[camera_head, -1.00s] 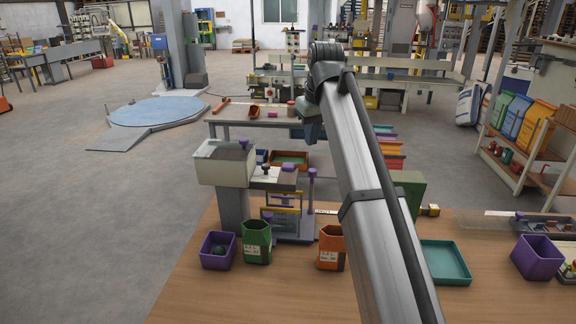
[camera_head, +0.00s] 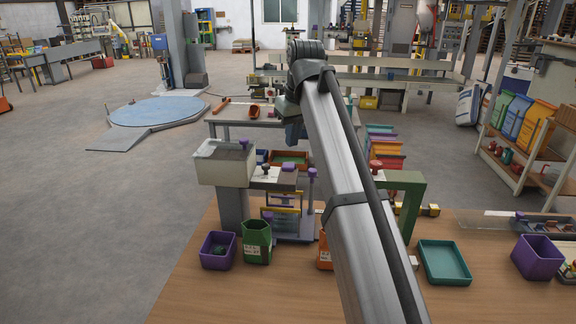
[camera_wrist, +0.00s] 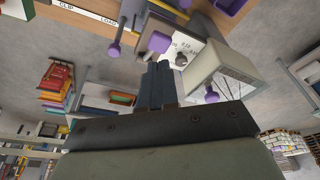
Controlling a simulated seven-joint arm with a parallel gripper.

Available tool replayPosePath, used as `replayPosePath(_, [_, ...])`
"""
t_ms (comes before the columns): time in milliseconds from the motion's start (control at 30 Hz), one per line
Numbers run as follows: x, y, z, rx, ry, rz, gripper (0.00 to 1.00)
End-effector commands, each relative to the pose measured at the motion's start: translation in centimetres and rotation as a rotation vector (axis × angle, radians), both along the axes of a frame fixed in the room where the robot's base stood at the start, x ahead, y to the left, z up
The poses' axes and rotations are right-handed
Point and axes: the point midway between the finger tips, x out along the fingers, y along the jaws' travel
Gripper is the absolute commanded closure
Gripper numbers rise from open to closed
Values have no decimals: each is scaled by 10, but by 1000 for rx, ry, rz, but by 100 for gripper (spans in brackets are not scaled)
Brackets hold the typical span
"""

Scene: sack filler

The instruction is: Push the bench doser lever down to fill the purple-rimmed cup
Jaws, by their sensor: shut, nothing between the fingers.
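The bench doser has a pale hopper (camera_head: 222,165) on a grey column at the left of the wooden bench, and the hopper also shows at the right of the wrist view (camera_wrist: 222,68). Several purple knobs stand around it, one at the hopper's top (camera_head: 243,143) and one on a post (camera_head: 311,173). I cannot tell for sure which belongs to the lever. My gripper (camera_head: 295,135) is above and beyond the doser's right side in the head view. In the wrist view its fingers (camera_wrist: 155,75) are shut and empty, pointing toward the purple knobs. I cannot make out the purple-rimmed cup.
A purple bin (camera_head: 218,250), a green bin (camera_head: 257,243) and a partly hidden orange bin (camera_head: 324,252) stand in front of the doser. A green frame (camera_head: 413,195), teal tray (camera_head: 445,262) and another purple bin (camera_head: 538,257) are to the right. The bench's front is mostly clear.

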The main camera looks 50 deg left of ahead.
Motion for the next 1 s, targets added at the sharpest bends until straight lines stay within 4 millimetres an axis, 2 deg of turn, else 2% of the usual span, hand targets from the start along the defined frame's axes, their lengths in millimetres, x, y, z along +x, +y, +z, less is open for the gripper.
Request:
replayPosePath(600, [2,14,-57,0,0,-1,100])
replayPosePath(1000, [2,15,-60,1,0,-1,100])
